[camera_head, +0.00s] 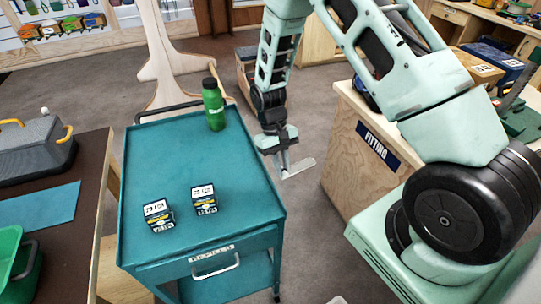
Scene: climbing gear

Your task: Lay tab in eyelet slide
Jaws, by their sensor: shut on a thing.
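My gripper (284,172) hangs at the end of my pale green arm, just right of the teal cart and above the floor. It is shut on a thin, pale, flat piece, which appears to be the tab (302,166). The tab sticks out to the right of the fingers. Its gripped end is hidden. I cannot pick out the eyelet slide for sure. A dark green device with a lever (522,118) stands on the bench at the far right, partly cut off by the picture edge, and may hold it.
The teal cart (165,165) carries a green bottle (214,108) and two small dark boxes, one left (158,215) and one right (204,200). A wooden bench marked FITTING (347,150) stands right of my gripper. A grey toolbox (35,150) sits at left. Floor shows between cart and bench.

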